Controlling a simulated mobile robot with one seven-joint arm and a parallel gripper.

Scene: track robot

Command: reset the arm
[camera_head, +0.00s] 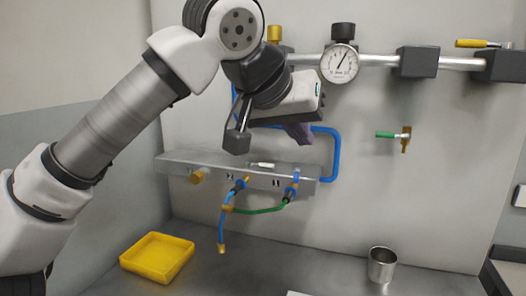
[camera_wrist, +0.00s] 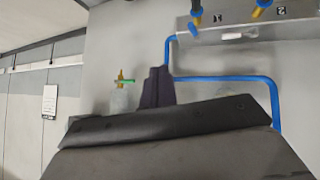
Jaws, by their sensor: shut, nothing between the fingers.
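My gripper (camera_head: 301,137) hangs at the end of my raised arm, in front of the wall panel and just above the grey manifold block. Its dark purple fingers are together and hold nothing. In the wrist view the shut fingers (camera_wrist: 157,88) stand up past the dark edge of my wrist. The blue pipe (camera_head: 331,155) runs behind and beside the fingers in the picture. I cannot tell the exact gap between fingers and pipe.
The manifold block (camera_head: 215,168) carries brass fittings and blue and green hoses (camera_head: 262,210). A pressure gauge (camera_head: 340,63) sits on the upper pipe. A green-handled valve (camera_head: 392,135) is at right. A yellow tray (camera_head: 157,258) and metal cup (camera_head: 382,265) stand on the bench.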

